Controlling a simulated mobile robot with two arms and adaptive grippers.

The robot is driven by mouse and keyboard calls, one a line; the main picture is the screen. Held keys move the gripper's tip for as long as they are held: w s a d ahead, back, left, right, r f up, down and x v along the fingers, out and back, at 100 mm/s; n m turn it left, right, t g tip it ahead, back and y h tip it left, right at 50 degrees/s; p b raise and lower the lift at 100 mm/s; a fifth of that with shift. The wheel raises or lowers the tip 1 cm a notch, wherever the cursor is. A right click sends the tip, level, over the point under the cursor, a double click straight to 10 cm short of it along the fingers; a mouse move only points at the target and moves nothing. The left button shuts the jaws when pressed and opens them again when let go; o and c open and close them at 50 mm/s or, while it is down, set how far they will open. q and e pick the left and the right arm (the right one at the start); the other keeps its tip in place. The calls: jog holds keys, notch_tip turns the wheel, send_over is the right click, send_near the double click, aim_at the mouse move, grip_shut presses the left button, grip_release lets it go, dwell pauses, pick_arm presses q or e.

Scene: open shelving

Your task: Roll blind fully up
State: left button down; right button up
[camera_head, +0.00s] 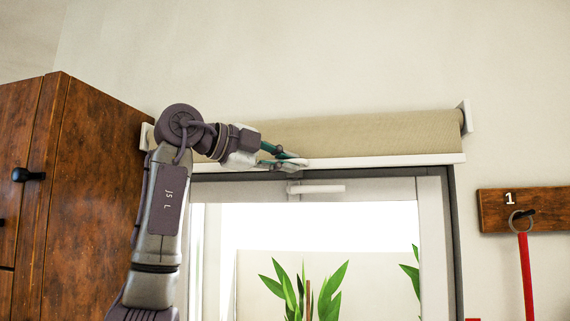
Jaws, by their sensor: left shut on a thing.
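The blind is a beige fabric roll (365,130) above a window or glazed door, with a white bottom bar (400,160) close beneath the roll. Very little fabric hangs between roll and bar. My left arm rises from the lower left and bends right. My left gripper (291,163) is at the bar, left of its middle, and is shut on the bar. The fingertips partly cover the bar there. The left end is partly behind my arm. My right gripper is not in view.
A brown wooden cabinet (95,190) stands close on the left of my arm. A grey-and-white frame (433,240) with a white closer (317,188) lies below the bar. Green plants (305,290) show through the glass. A wooden hook board (525,208) with a red-handled tool (525,275) hangs at right.

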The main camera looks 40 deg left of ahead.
pick_arm(q)
jog(key=c, duration=1.2)
grip_release()
jog(key=shift+r, duration=0.25)
jog(key=shift+c, duration=0.2)
jog(key=v, duration=1.2)
jog(key=shift+s+f, duration=0.1)
jog(key=shift+f, duration=0.05)
